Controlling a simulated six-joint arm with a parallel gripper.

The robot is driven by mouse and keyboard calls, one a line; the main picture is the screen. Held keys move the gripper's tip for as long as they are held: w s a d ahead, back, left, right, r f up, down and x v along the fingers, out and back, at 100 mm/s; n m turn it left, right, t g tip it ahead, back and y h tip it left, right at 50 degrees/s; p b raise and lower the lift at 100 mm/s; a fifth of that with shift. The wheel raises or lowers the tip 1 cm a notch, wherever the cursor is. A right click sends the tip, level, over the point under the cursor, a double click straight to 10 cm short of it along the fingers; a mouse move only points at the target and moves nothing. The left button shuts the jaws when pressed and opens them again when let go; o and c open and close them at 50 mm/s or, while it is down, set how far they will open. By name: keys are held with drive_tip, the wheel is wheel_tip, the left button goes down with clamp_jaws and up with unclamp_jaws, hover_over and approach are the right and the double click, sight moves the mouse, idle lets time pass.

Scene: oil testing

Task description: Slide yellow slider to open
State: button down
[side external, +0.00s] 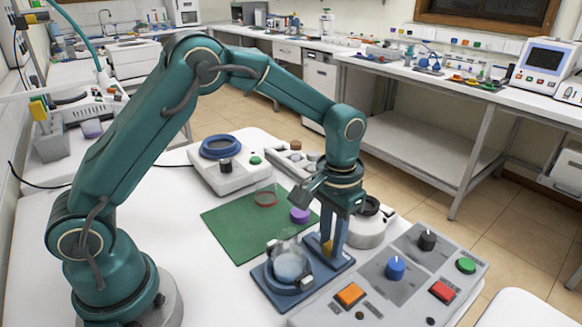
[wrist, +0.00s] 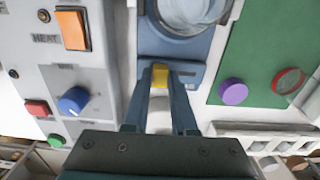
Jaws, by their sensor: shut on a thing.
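The yellow slider (wrist: 160,76) sits on the blue base plate (wrist: 196,74) of a holder. My gripper (wrist: 160,72) points down at it, with its two fingers shut on the slider, one on each side. In the side external view my gripper (side external: 333,250) stands over the right part of the base plate, and a bit of yellow slider (side external: 327,248) shows at the fingertips. A glass flask (side external: 289,262) with pale liquid stands in the holder just left of the fingers; in the wrist view only part of the flask (wrist: 190,10) shows at the top.
A grey control panel (side external: 403,250) with coloured knobs and buttons lies right of the holder. A green mat (side external: 235,225), a purple cap (side external: 299,215) and a red-rimmed glass (side external: 266,196) are to the left. A white device (side external: 365,238) stands close behind my gripper.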

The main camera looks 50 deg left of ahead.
drive_tip(key=shift+d, duration=0.75)
drive_tip(key=c, duration=0.7)
unclamp_jaws()
drive_tip(key=shift+a+r, duration=0.1)
drive_tip(key=shift+r, duration=0.05)
drive_tip(key=shift+r, duration=2.5)
